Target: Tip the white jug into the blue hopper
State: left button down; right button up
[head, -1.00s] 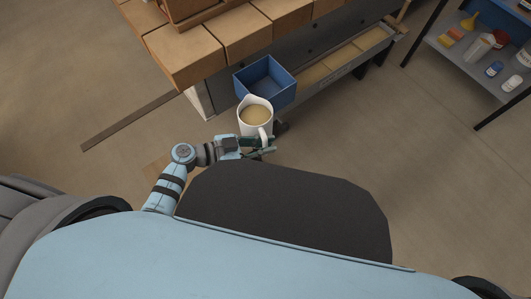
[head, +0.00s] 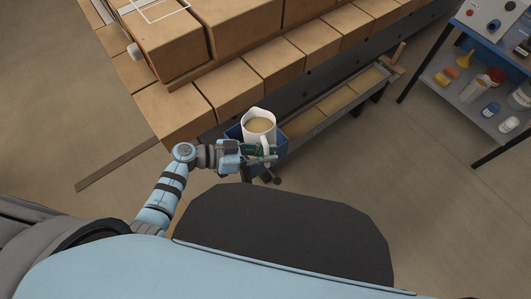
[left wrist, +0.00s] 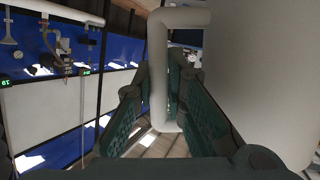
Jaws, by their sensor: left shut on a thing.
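The white jug (head: 250,114) is upright and holds a tan liquid, seen from above in the head view. My left gripper (head: 264,154) is shut on the jug's handle. In the left wrist view the handle (left wrist: 160,95) stands between the two green fingers, with the jug's pale body (left wrist: 255,60) filling the right side. The blue hopper (head: 281,152) is beneath the jug in the head view, and the jug and gripper hide most of its inside. How high the jug is above it I cannot tell. My right gripper is not in view.
Rows of tan bricks (head: 243,84) lie on the bench just beyond and left of the hopper. A grey trough (head: 330,105) runs along the bench's side to the right. A shelf (head: 470,100) with bottles stands at far right. The floor between is clear.

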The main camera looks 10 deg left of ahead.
aim_at(264, 136)
pick_arm(q)
jog(key=shift+w+d+r, duration=0.1)
jog(key=shift+w, duration=0.3)
jog(key=shift+r+n, duration=0.15)
jog(key=shift+n, duration=0.25)
jog(key=shift+s+r+n+g+h+b, duration=0.2)
jog(key=shift+r+n+g+h+b, duration=0.45)
jog(key=shift+n, duration=0.55)
jog(key=shift+w+a+r+n+b, duration=0.15)
jog(key=shift+a+r+n+b, duration=0.2)
jog(key=shift+n, duration=0.15)
jog(key=w+r+n, duration=0.1)
jog(key=w+a+n+g+h, duration=0.1)
jog(key=w+n, duration=0.1)
jog(key=shift+a+r+b, duration=0.1)
jog(key=shift+r+b, duration=0.3)
jog(key=shift+w+a+r+n+g+h+b, duration=0.15)
jog(key=shift+w+a+r+n+h+b, duration=0.15)
jog(key=shift+w+n, duration=0.35)
jog(key=shift+w+a+r+n+g+h+b, duration=0.15)
jog(key=shift+w+a+n+h, duration=0.25)
jog(key=shift+n, duration=0.35)
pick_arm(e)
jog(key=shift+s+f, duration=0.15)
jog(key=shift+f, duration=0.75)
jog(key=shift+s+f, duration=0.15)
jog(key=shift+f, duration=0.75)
pick_arm(q)
jog(key=shift+y, duration=0.25)
